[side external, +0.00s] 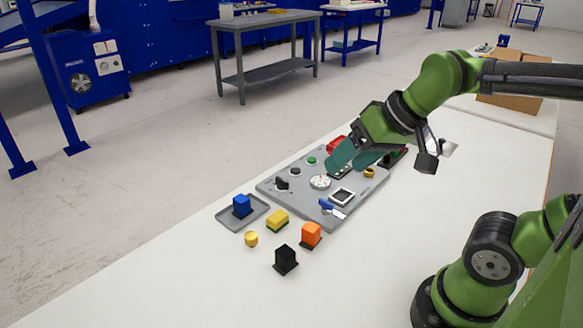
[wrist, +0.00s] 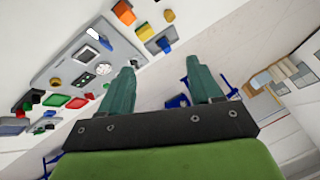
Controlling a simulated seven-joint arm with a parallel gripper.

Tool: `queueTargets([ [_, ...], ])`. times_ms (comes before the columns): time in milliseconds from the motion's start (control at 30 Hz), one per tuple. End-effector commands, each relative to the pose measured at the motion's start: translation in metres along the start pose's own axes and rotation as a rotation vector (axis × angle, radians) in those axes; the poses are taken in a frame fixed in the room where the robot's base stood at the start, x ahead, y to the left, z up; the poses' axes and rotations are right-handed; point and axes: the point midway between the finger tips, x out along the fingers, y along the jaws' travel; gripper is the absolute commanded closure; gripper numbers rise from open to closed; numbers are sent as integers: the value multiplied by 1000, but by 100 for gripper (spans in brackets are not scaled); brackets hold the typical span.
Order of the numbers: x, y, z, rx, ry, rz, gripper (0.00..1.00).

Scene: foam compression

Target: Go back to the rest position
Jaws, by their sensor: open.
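My gripper (side external: 354,157) has teal fingers and hangs over the far right part of the grey control panel (side external: 268,186) in the side external view. In the wrist view the two fingers of my gripper (wrist: 162,78) are spread apart with nothing between them. The panel also shows in the wrist view (wrist: 66,72), to the left of the fingers. My green arm reaches in from the right. The fingers hide part of the panel behind them, and I cannot tell their exact height above it.
A blue block (side external: 242,205) sits in a small grey tray (side external: 262,208). A yellow block (side external: 277,219), a yellow round piece (side external: 251,239), an orange block (side external: 311,234) and a black block (side external: 286,259) stand on the white table (side external: 385,262). A cardboard box (side external: 510,103) is behind.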

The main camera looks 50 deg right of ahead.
Motion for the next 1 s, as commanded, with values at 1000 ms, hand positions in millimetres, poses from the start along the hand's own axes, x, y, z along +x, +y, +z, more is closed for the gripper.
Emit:
queueTargets([
  [1000,0,8,19,22,37,-14,36],
])
